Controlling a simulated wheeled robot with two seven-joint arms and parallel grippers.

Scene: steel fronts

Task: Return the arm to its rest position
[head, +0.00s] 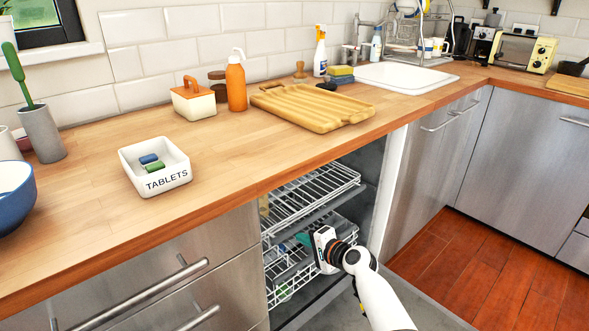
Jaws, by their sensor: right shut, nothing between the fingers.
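My right arm (380,295) comes in from the bottom of the head view and reaches to the open dishwasher under the counter. My right gripper (318,247) is at the dishwasher's opening, in front of the racks. It is shut and holds nothing. Its fingertips are partly hidden by its own white body. My left gripper does not show.
The upper rack (310,200) and lower rack (285,270) sit inside the dishwasher, close to my right gripper. The lowered dishwasher door (425,300) lies below my arm. Drawer handles (140,294) stick out at the left. The wooden floor (480,265) at right is clear.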

